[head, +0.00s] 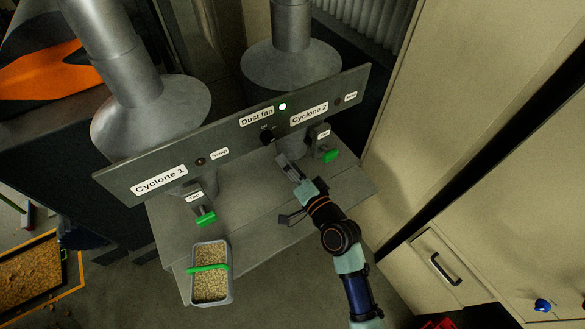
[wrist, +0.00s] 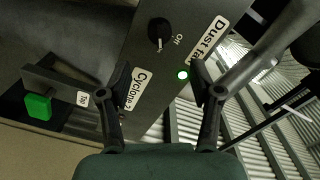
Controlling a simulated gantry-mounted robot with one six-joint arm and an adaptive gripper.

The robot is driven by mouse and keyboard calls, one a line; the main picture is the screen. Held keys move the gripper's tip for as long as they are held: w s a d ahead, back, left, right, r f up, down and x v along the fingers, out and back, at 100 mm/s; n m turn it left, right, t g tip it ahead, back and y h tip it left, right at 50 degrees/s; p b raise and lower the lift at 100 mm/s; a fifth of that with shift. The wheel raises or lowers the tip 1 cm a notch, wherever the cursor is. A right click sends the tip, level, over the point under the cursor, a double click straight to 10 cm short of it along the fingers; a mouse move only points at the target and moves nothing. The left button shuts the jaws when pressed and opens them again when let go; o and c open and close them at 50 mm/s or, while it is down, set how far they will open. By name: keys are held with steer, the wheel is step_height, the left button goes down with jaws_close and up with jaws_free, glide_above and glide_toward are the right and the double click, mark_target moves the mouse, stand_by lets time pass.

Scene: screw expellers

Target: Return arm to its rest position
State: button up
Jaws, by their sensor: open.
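My gripper (head: 283,188) is in front of the grey control panel (head: 235,132), below the dust fan knob (head: 267,136). Its two fingers are spread wide with nothing between them. In the wrist view my open gripper (wrist: 160,82) faces the panel. The black knob (wrist: 160,33) shows beyond and above the fingertips, apart from them. The lamp also glows in the head view (head: 283,106). My arm comes up from the lower right.
Green tap handles (head: 206,219) and (head: 331,156) stick out below the panel. A bin of grain or pellets (head: 211,278) stands at the bench's front left. Metal cyclones (head: 150,115) rise behind the panel. A tall beige cabinet (head: 480,110) stands at right.

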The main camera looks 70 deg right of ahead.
steer(key=shift+v, duration=1.05)
steer(key=w+a+r+n+t+y+p, duration=0.1)
steer(key=w+a+r+n+y, duration=0.3)
steer(key=a, duration=0.3)
steer(key=w+a+r+n+y+p, duration=0.1)
steer(key=w+a+n+y, duration=0.1)
steer(key=w+a+n, duration=0.45)
steer(key=w+a+r+n+t+y, duration=0.1)
steer(key=w+a+r+n+y, duration=0.2)
steer(key=a, duration=0.5)
steer(key=s+a+r+n+g+y+p, duration=0.1)
steer(key=a+r+n, duration=0.1)
steer(key=a, duration=0.7)
steer(key=a+r+n+g+y, duration=0.1)
steer(key=a+r+n, duration=0.1)
steer(key=a+n, duration=0.3)
steer(key=a, duration=0.4)
steer(key=shift+s+r+g+y+p, duration=0.3)
steer(key=shift+s+g+y+p, duration=0.05)
steer(key=shift+s+g+y, duration=0.05)
